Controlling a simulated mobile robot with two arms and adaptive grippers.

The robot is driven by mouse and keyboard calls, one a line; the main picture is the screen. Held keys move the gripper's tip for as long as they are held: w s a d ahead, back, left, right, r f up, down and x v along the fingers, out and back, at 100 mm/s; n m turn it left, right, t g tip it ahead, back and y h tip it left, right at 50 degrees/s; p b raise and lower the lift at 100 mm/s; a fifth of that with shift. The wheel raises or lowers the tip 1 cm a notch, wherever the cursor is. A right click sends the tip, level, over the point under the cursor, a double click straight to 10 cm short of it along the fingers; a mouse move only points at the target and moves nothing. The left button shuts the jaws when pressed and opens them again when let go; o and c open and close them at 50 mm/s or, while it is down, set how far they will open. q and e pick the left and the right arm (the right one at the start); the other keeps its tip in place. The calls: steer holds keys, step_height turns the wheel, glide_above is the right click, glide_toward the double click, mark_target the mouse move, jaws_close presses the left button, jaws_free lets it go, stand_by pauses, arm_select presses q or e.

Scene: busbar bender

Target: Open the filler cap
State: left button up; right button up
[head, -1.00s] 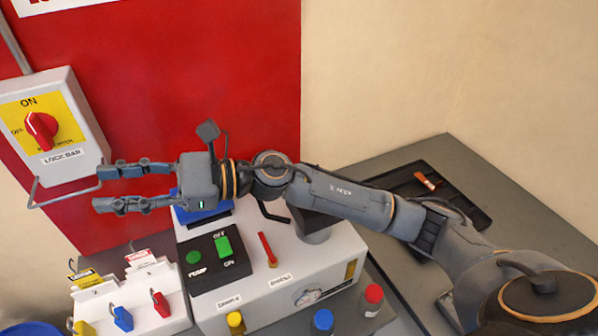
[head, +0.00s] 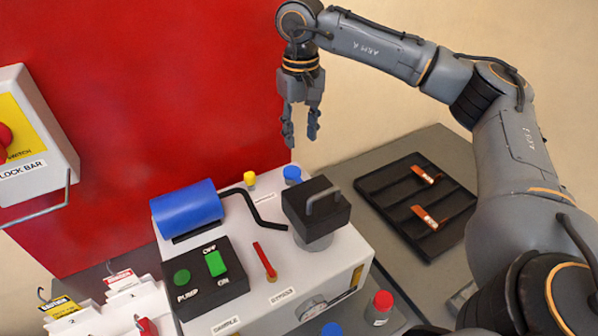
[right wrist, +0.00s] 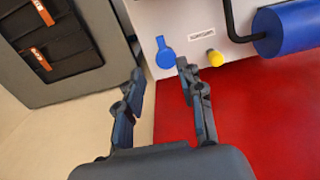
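My right gripper (head: 300,138) points down behind the machine (head: 338,262), open and empty, in front of the red panel. In the right wrist view its open fingers (right wrist: 160,72) straddle the line to a blue cap (right wrist: 165,54) with a small round tab, apart from it. The yellow cap also shows in the right wrist view (right wrist: 215,58), near a label too small to read. I cannot tell which cap is the filler cap. My left gripper is out of view.
A blue cylinder (head: 187,209), a bent black lever (head: 262,208) and a dark block with a handle (head: 316,214) stand on the machine. A red cap (head: 382,302) is at its front right. A black tray (head: 400,220) with copper pieces lies right. The lock bar box (head: 35,140) is left.

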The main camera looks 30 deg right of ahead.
mark_target(300, 181)
step_height(300, 181, down, 12)
steer(key=p, duration=0.2)
steer(key=shift+f+p, duration=0.1)
steer(key=shift+p, duration=0.25)
jaws_close()
